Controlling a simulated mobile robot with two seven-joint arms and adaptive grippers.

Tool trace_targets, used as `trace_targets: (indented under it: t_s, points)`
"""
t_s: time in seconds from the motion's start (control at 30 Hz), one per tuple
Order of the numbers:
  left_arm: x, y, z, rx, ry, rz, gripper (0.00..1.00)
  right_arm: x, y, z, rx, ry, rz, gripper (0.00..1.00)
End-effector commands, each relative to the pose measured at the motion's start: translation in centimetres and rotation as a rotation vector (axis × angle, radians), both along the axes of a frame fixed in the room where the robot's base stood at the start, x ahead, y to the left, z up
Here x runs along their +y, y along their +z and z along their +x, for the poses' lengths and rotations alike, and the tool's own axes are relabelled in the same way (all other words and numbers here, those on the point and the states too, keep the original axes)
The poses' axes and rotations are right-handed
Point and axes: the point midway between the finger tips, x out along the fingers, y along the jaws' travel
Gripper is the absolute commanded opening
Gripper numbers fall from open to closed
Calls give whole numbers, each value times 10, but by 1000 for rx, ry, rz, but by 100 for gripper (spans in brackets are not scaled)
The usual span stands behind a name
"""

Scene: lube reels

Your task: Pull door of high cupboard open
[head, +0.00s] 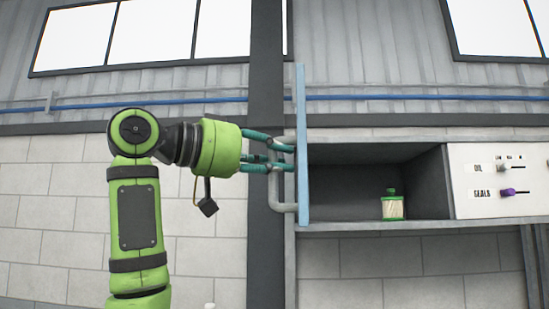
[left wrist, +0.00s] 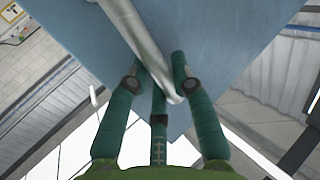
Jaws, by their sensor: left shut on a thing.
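The high cupboard (head: 370,227) is on the wall at the right of the head view. Its blue door (head: 302,120) stands open, seen nearly edge-on at the cupboard's left side. A grey bar handle (head: 275,192) is on the door's left-facing side. My left gripper (head: 284,155) is at the handle, its teal fingers shut on it. In the left wrist view the fingers (left wrist: 165,85) close around the handle (left wrist: 140,40), with the blue door face (left wrist: 220,35) behind it. My right gripper is not in view.
Inside the open cupboard stands a small green-capped bottle (head: 392,206). A white panel (head: 500,180) with OIL and SEALS labels and knobs is to its right. A dark post (head: 266,60) and a blue pipe (head: 400,97) are on the wall behind.

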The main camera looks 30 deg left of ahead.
Motion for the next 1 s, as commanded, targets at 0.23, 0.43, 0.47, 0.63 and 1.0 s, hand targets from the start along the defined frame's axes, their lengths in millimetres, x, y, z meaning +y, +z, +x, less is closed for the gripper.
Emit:
trace_targets:
  t_s: [0.23, 0.43, 0.47, 0.63, 1.0]
  points:
    - [3, 11, -4, -29, 5, -21, 48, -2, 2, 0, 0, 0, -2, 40]
    - [2, 11, -4, -30, 5, -19, 48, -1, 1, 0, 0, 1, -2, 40]
    - [2, 11, -4, -30, 5, -19, 48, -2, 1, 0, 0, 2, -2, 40]
    - [8, 12, -12, -32, 6, -19, 48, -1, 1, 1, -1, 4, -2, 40]
    - [45, 8, -74, -21, 1, -8, 48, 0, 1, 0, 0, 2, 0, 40]
